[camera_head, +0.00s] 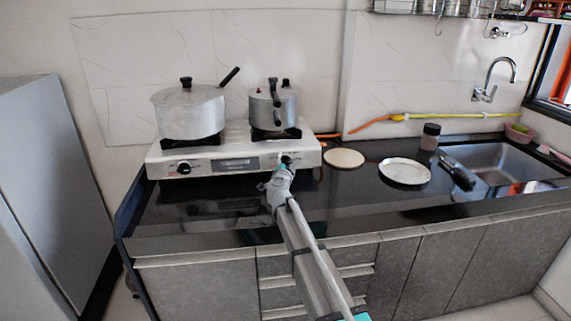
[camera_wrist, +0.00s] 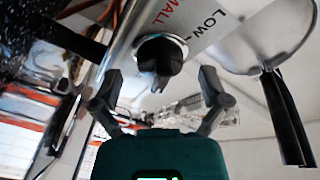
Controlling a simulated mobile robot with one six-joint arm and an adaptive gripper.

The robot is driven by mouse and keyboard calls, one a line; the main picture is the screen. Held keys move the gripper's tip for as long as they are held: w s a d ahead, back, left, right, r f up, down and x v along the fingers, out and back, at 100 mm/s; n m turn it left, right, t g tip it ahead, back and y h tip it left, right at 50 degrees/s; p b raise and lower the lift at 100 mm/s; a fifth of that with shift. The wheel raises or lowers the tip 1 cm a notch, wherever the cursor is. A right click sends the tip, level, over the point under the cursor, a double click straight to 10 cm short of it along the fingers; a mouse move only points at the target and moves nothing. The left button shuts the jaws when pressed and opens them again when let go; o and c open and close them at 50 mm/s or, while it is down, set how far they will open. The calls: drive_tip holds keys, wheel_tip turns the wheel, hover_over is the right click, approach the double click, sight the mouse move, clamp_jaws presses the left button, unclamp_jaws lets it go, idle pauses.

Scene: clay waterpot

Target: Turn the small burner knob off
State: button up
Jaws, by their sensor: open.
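The small burner knob (camera_wrist: 160,56) is black and round with a raised grip. It sits on the white stove front in the wrist view, beside printed "SMALL" and "LOW" lettering. In the head view the knob (camera_head: 287,160) is on the right of the stove panel, partly covered by my gripper (camera_head: 283,170). In the wrist view my gripper (camera_wrist: 160,80) is open, with one finger on each side of the knob's lower part. Gaps show between fingers and knob. I cannot tell how deep the fingers reach.
The white stove (camera_head: 222,165) has a second knob (camera_head: 183,168) at left. A large pot (camera_head: 190,113) and a pressure cooker (camera_head: 272,108) stand on it. A round board (camera_head: 344,158), a steel plate (camera_head: 405,171) and a jar (camera_head: 430,137) are at right. The front counter is mostly clear.

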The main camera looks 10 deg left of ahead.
drive_tip(key=shift+w, duration=0.25)
drive_tip(key=c, duration=1.1)
drive_tip(key=shift+c, duration=0.2)
drive_tip(key=shift+r+m, duration=0.1)
drive_tip(key=shift+m, duration=0.3)
drive_tip(key=m+g+h+p, duration=0.1)
drive_tip(key=m+p, duration=0.1)
drive_tip(key=m, duration=0.2)
drive_tip(key=shift+r+p, duration=0.1)
drive_tip(key=shift+p, duration=0.2)
drive_tip(key=shift+m+g+p, duration=0.6)
drive_tip(key=shift+m, duration=0.7)
drive_tip(key=shift+f, duration=0.2)
